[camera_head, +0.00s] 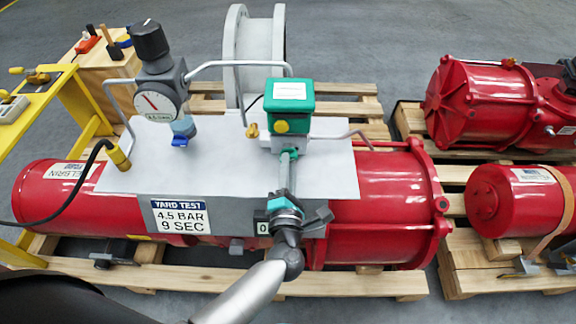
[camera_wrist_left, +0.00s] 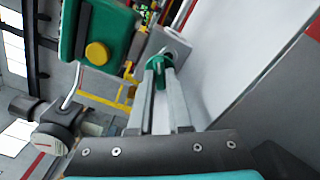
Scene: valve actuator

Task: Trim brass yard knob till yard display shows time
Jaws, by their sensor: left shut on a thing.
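My left gripper (camera_head: 288,158) reaches up from the bottom in the head view. Its fingers are closed around a small green fitting (camera_wrist_left: 160,63) below the green box (camera_head: 289,97) on the grey panel (camera_head: 130,170). The fingers hide part of this fitting. A small brass knob (camera_head: 252,131) sits on the pipe left of the green box, apart from the fingers. The green box has a round yellow button (camera_wrist_left: 97,53) and a pale face too small to read. A small display (camera_head: 262,228) showing 0 is partly hidden by my gripper. My right gripper is not in view.
A placard (camera_head: 180,217) reads YARD TEST, 4.5 BAR, 9 SEC. A dial gauge (camera_head: 156,104) with a black-capped regulator and a blue valve (camera_head: 182,129) stand on the left. The red actuator (camera_head: 385,205) lies on a wooden pallet (camera_head: 370,284); more red cylinders lie right.

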